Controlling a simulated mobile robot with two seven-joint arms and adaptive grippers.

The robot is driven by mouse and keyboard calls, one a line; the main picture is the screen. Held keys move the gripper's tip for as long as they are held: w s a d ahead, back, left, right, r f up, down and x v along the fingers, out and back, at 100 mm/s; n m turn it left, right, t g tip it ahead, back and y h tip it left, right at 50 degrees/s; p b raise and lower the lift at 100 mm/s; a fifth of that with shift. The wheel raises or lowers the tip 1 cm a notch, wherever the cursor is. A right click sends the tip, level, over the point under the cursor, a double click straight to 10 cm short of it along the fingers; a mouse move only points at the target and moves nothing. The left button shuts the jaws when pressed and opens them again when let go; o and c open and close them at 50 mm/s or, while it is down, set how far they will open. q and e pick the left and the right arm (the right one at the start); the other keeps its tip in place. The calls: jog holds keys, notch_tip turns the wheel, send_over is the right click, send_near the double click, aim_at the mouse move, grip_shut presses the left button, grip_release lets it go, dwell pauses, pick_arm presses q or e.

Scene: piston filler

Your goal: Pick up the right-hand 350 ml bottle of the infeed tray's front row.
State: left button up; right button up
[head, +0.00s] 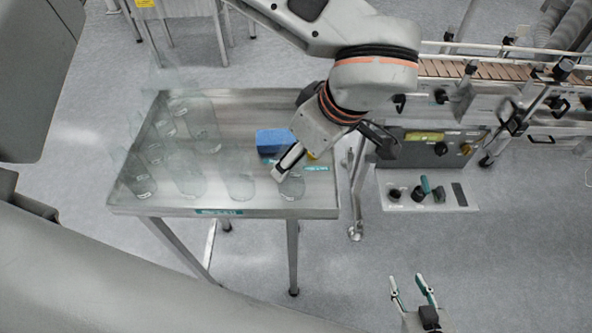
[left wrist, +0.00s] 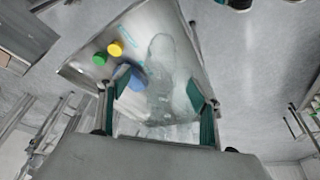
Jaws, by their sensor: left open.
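The infeed tray (head: 215,208) is a steel table holding several clear bottles. The right-hand bottle of the front row (head: 291,188) stands near the tray's front right corner, its top partly covered by my left gripper (head: 284,170). In the left wrist view, my left gripper (left wrist: 158,98) is open, its two teal-padded fingers apart. A clear bottle (left wrist: 163,62) shows ahead of and between the fingers; I cannot tell if they touch it. My right gripper (head: 409,281) is open and empty at the lower right, away from the tray, over the floor.
A blue block (head: 272,141) lies on the tray behind the front row. In the left wrist view, yellow (left wrist: 115,48) and green (left wrist: 99,59) round pieces lie near it. Other bottles (head: 240,187) crowd the tray's left. A control panel (head: 428,193) and conveyor (head: 480,70) stand right.

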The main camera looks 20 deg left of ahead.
pick_arm(q)
jog(key=x, duration=0.6)
jog(key=shift+w+a+f+p, duration=0.1)
jog(key=shift+a+f+p, duration=0.05)
jog(key=shift+f+p, duration=0.15)
jog(key=shift+r, duration=0.1)
jog(key=c, duration=1.2)
